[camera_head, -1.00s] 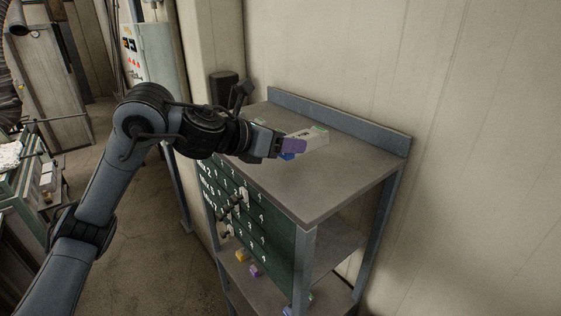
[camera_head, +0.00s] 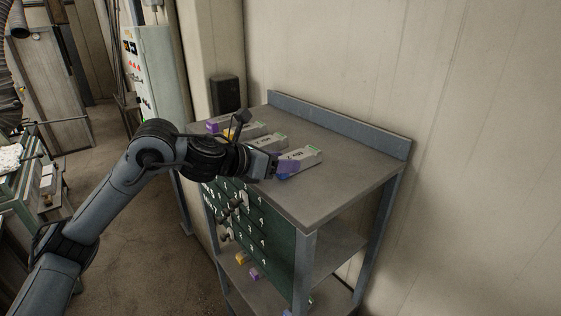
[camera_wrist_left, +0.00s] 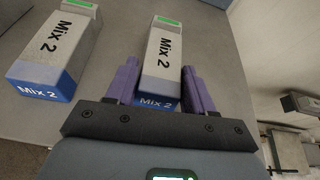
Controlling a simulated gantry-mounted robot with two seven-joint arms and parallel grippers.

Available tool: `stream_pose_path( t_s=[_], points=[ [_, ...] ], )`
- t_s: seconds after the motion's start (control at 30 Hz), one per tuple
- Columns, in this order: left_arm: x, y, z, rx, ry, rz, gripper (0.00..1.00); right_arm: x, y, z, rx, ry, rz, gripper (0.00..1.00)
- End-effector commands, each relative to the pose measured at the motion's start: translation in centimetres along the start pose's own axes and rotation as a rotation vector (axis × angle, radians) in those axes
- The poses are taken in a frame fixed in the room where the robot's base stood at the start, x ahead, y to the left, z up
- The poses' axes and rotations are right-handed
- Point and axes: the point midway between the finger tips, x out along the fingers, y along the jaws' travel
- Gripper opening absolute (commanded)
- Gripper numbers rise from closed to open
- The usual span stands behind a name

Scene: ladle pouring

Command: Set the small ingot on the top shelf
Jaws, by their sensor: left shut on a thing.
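My left gripper (camera_head: 277,166) is shut on a small grey ingot (camera_head: 300,160) with a blue near end and a green patch at the far end. In the left wrist view, the ingot (camera_wrist_left: 166,50) reads "Mix 2" and lies between the purple fingers (camera_wrist_left: 157,90) of the gripper. It is over the grey top shelf (camera_head: 340,180) of the cabinet, at or very near its surface; I cannot tell if it touches. My right gripper is out of view.
Another "Mix 2" ingot (camera_wrist_left: 55,50) lies left of the held one, with a gap between. More ingots, one purple-ended (camera_head: 213,127), lie at the shelf's left end. A raised back edge (camera_head: 340,123) borders the wall. The shelf's right side is clear.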

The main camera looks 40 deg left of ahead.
Motion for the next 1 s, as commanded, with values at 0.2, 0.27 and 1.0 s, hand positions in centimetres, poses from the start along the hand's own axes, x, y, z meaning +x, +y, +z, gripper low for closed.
stream_pose_path(
  t_s=[0.2, 0.27, 1.0],
  points=[
    [-0.1, 0.0, 0.1, -0.001, -0.005, 0.000, 0.00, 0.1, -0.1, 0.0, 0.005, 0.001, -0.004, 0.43],
    [0.0, 0.0, 0.0, -0.001, -0.005, 0.000, 0.00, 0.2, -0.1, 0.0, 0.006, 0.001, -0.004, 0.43],
    [-1.4, 0.1, 0.0, 0.003, -0.004, 0.001, 0.78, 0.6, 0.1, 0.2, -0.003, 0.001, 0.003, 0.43]
  ],
)
